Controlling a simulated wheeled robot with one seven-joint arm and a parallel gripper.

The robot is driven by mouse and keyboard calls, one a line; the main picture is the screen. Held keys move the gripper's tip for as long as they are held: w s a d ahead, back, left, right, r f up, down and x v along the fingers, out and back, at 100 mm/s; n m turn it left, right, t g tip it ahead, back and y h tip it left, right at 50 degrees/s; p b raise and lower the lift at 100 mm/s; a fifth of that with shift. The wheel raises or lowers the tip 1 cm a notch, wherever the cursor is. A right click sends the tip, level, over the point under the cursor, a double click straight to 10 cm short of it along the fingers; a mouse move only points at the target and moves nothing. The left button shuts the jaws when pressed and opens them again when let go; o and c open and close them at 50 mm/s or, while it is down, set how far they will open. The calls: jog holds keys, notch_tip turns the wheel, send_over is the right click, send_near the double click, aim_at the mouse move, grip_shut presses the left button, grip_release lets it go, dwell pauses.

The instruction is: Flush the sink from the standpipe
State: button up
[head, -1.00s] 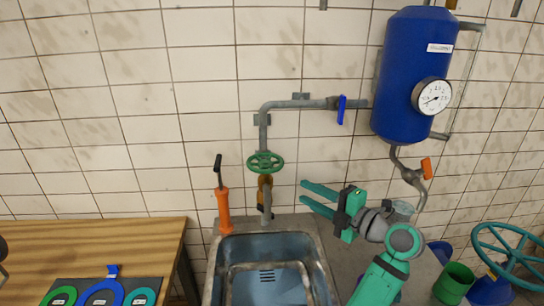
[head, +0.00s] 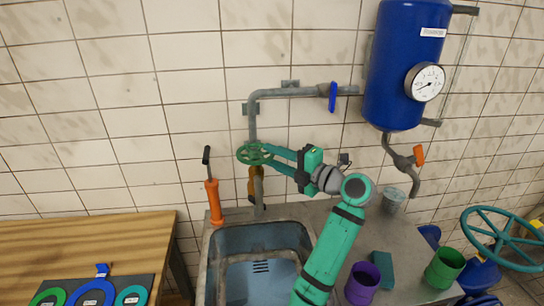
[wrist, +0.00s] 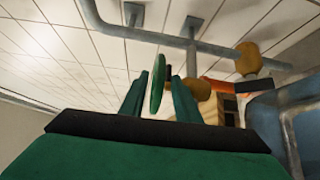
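The green handwheel (head: 255,154) sits on the grey standpipe (head: 252,122), above a brass tap body (head: 255,183) and the spout over the sink (head: 258,236). The sink basin is blue-grey metal; no water shows in it. My gripper (head: 270,157) is at the wheel's right side, its two fingers pointing left. In the wrist view, the handwheel (wrist: 157,84) appears edge-on between the open fingers, with a gap on each side. Whether either finger touches the rim cannot be told.
An orange hand pump (head: 214,201) stands left of the tap. A blue tank (head: 406,65) with a gauge (head: 425,82) hangs at right. A glass-like cup (head: 393,199), purple cup (head: 362,283) and green cup (head: 444,268) are at right. A wooden table (head: 90,240) is left.

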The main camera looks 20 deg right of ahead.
jog(key=shift+w+a, duration=0.15)
jog(key=shift+w, duration=0.2)
jog(key=shift+c, duration=0.6)
grip_shut()
